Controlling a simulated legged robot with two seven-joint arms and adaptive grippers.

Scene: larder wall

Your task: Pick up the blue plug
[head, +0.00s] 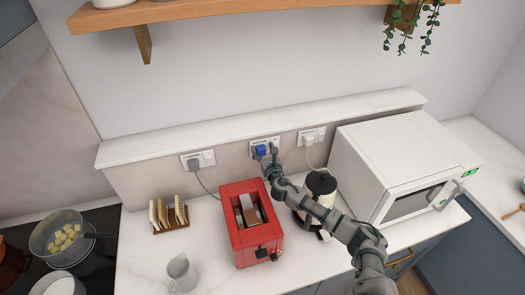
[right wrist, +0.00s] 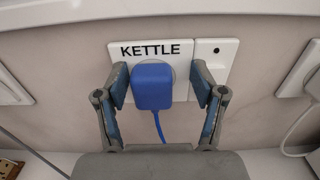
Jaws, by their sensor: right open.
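The blue plug (right wrist: 152,88) sits in the wall socket labelled KETTLE (right wrist: 160,51), and a blue cord hangs down from it. The blue plug also shows in the head view (head: 260,150), on the wall behind the red toaster. My right gripper (right wrist: 161,88) is open, with one finger on each side of the plug. The left finger is close to the plug, and a wider gap shows on the right. I cannot tell whether either finger touches it. It also shows in the head view (head: 267,158). My left gripper is not in view.
A white microwave (head: 385,150) is to the right. Other sockets with plugs are on either side (head: 193,163). A ledge (head: 200,138) runs above the sockets.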

